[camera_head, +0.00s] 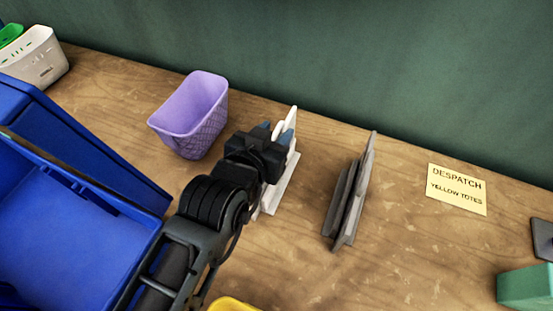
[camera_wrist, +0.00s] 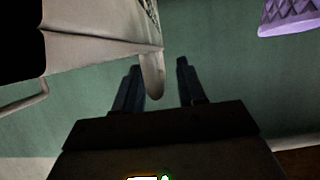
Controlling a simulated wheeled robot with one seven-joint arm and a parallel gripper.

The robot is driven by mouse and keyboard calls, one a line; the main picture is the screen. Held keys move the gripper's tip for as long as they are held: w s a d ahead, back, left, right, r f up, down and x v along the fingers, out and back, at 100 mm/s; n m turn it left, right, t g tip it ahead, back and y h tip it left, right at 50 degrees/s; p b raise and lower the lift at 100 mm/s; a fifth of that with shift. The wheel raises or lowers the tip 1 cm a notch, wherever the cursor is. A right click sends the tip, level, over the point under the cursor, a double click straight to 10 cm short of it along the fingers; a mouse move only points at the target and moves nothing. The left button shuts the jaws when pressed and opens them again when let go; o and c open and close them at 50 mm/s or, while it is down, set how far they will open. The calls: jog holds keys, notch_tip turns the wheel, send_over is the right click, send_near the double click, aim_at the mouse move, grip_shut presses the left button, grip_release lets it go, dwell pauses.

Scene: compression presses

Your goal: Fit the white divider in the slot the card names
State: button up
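The white divider (camera_head: 283,182) stands near the middle of the wooden table, partly hidden behind my gripper (camera_head: 276,132). A pale upright part of it (camera_wrist: 151,78) shows in the wrist view, its rounded end between the fingers and close to the left one. My gripper (camera_wrist: 160,88) is open, with a clear gap between this part and the right finger. A grey divider (camera_head: 350,193) stands to the right, apart from the gripper. The card (camera_head: 457,190) lies at the right and reads "DESPATCH YELLOW TOTES". I cannot make out the slots.
A purple basket (camera_head: 190,115) stands just left of my gripper; it also shows in the wrist view (camera_wrist: 288,16). Blue totes (camera_head: 70,220) fill the left. A yellow rim (camera_head: 232,304) shows at the bottom. A green block (camera_head: 525,288) is at the right. Table between grey divider and card is clear.

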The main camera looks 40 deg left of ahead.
grip_shut()
dwell(1.2)
